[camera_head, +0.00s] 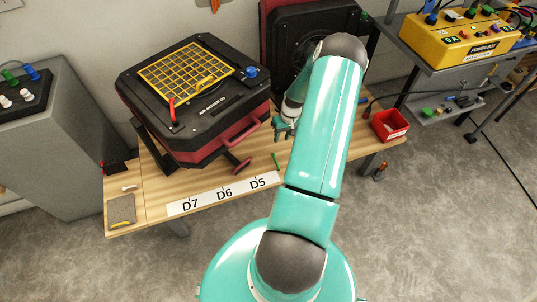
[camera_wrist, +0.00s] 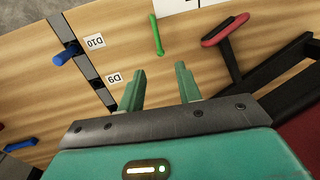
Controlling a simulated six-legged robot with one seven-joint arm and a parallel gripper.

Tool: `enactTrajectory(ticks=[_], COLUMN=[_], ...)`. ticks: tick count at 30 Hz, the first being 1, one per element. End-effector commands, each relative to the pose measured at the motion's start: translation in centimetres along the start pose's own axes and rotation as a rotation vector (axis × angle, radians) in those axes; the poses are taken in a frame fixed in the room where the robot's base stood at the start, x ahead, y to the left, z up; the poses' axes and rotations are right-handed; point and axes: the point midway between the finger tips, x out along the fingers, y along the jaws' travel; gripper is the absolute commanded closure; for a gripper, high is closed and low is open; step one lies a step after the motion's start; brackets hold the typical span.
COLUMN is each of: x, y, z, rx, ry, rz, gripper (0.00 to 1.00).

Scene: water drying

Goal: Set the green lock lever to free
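The green lock lever (camera_wrist: 157,35) is a thin green bar at the wooden bench top, just ahead of my gripper in the wrist view. In the head view it shows as a small green stick (camera_head: 276,161) near the D5 label. My gripper (camera_wrist: 160,69) is open, with its two green fingers apart and nothing between them. The lever lies beyond the fingertips, roughly in line with the gap, and is not touched. In the head view my gripper (camera_head: 284,130) is above the bench, behind the lever and partly hidden by my arm. I see no marking for free or locked.
A red-handled lever (camera_wrist: 225,30) stands right of the green lever, by the black and red machine (camera_head: 195,100). A blue lever (camera_wrist: 66,53) sits at a dark slotted strip near labels D10 and D9. A red bin (camera_head: 390,125) stands at the bench's right.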

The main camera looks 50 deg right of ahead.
Motion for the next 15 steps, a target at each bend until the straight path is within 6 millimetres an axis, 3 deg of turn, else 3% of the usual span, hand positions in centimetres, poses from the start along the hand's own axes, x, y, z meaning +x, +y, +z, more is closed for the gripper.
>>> enactTrajectory(ticks=[8,15], x=[2.5,7.3], y=[0.8,0.8], z=[0.7,0.7], rx=[0.015,0.016], ry=[0.001,0.001], rz=[-0.003,-0.003], gripper=[0.66,0.66])
